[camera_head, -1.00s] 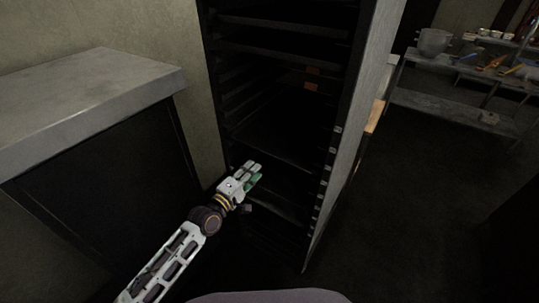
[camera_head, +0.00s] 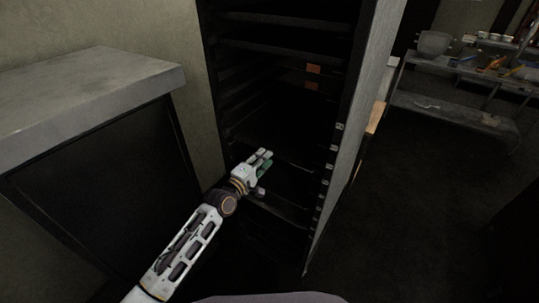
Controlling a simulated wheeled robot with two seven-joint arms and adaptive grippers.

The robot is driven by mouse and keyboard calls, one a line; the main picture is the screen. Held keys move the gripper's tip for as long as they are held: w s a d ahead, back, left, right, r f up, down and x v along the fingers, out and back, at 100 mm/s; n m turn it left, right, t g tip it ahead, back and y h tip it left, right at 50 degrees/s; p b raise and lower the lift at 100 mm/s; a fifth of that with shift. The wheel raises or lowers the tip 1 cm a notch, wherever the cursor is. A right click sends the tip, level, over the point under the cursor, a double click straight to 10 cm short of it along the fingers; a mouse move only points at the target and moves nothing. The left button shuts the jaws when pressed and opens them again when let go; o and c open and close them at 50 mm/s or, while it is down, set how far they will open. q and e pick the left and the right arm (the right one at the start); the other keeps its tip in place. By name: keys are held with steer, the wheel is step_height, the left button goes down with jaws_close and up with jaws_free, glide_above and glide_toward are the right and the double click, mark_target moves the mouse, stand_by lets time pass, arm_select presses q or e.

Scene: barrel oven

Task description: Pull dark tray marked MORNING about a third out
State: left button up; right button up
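A tall dark rack (camera_head: 340,130) stands open in front of me with several dark trays on its shelves. One dark tray (camera_head: 280,140) lies at mid height, and its front edge is near my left gripper. No MORNING marking can be read on any tray. Two small orange labels (camera_head: 313,69) show inside the upper rack. My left gripper (camera_head: 268,158) is at the rack's front, just below the mid-height tray's front edge. Its light fingers and green pads point into the rack; whether they touch a tray or are parted is unclear. My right gripper is out of view.
A grey-topped counter (camera_head: 85,85) stands at the left, close to my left arm. The rack's pale side panel (camera_head: 362,120) bounds it on the right. A metal shelf unit (camera_head: 455,105) with a pot (camera_head: 433,43) stands far right. Floor between is clear.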

arm_select(q)
steer(key=shift+b+x, duration=0.3)
steer(key=shift+x, duration=0.9)
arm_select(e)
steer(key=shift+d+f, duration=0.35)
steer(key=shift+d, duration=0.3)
arm_select(q)
jaws_close()
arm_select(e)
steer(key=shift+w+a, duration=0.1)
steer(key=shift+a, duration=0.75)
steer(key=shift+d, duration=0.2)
